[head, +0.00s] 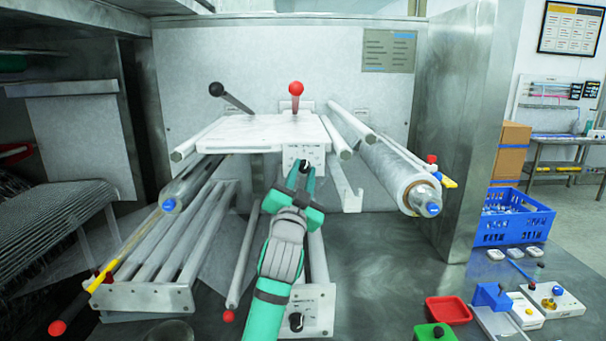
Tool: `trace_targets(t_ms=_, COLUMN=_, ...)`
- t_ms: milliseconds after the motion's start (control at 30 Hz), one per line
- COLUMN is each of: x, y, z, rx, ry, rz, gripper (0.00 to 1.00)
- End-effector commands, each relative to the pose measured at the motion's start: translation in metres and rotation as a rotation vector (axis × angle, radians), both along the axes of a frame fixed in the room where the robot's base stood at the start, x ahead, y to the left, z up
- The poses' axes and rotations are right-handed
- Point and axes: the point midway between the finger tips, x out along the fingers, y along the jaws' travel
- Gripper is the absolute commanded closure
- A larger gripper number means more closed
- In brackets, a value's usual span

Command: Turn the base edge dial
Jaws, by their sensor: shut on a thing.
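My gripper (303,177) is green and black and reaches up from below in the head view. Its fingers are shut on a small dark dial (304,164) on a white plate at the front edge of the raised white platform. The fingers hide most of this dial, so its pointing direction cannot be told. A second black dial (296,321) sits on a lower white plate (318,297) near the bench, just right of my arm. The frame does not show which of the two is called the base edge dial.
Black-knobbed (216,89) and red-knobbed (296,88) levers rise behind the white platform (250,130). A film roll (395,178) slopes at right, white bars (180,240) at left. A red tray (447,310) and blue crate (515,216) stand right. Bench between roll and tray is clear.

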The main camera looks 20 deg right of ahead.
Motion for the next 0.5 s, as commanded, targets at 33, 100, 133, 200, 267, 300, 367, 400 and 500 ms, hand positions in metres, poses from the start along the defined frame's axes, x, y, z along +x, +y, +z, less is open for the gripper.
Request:
trace_targets(t_ms=33, x=0.0002, y=-0.0001, z=-0.0007, rx=-0.001, ry=0.001, rz=0.000, gripper=0.67)
trace_targets(t_ms=100, x=0.0002, y=-0.0002, z=-0.0006, rx=-0.001, ry=0.001, rz=0.000, gripper=0.56)
trace_targets(t_ms=133, x=0.0002, y=-0.0002, z=-0.0006, rx=-0.001, ry=0.001, rz=0.000, gripper=0.56)
trace_targets(t_ms=200, x=0.0001, y=-0.0001, z=-0.0004, rx=-0.001, ry=0.001, rz=0.000, gripper=0.56)
trace_targets(t_ms=267, x=0.0000, y=-0.0002, z=-0.0003, rx=-0.001, ry=0.000, rz=0.000, gripper=0.56)
trace_targets(t_ms=300, x=0.0001, y=-0.0001, z=-0.0003, rx=-0.001, ry=0.000, rz=0.000, gripper=0.56)
trace_targets(t_ms=367, x=-0.0002, y=0.0000, z=-0.0003, rx=-0.001, ry=0.000, rz=0.000, gripper=0.56)
trace_targets(t_ms=400, x=-0.0009, y=0.0005, z=-0.0006, rx=-0.001, ry=0.000, rz=0.000, gripper=0.56)
trace_targets(t_ms=500, x=-0.0059, y=0.0036, z=-0.0035, rx=-0.001, ry=0.001, rz=0.000, gripper=0.56)
